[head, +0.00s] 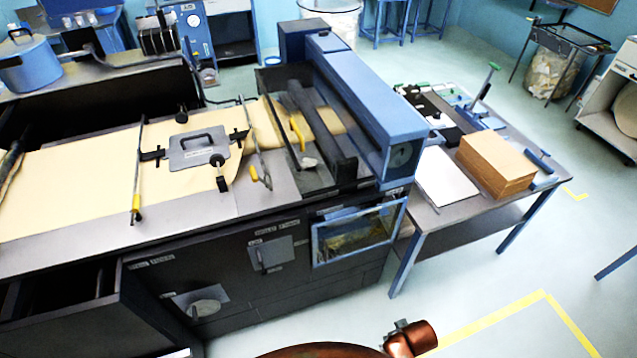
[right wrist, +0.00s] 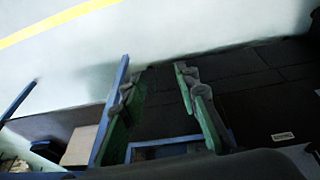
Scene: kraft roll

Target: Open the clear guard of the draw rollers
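In the head view, a see-through panel with a yellow handle (head: 297,133) lies over dark rollers (head: 325,130) beside the long blue housing (head: 360,100). It looks like the clear guard and appears down, though its edges are hard to make out. My right gripper (right wrist: 155,80) shows in the right wrist view with its two green and grey fingers apart and nothing between them. It hangs over the dark machine front, near a blue-framed window (right wrist: 160,150). My left gripper is in neither view.
The blue-framed window (head: 358,232) is on the dark cabinet's front. Tan paper (head: 75,175) covers the bed, with a grey handled plate (head: 197,150) on it. A side table (head: 440,215) holds a brown stack (head: 495,163). The floor in front right is clear.

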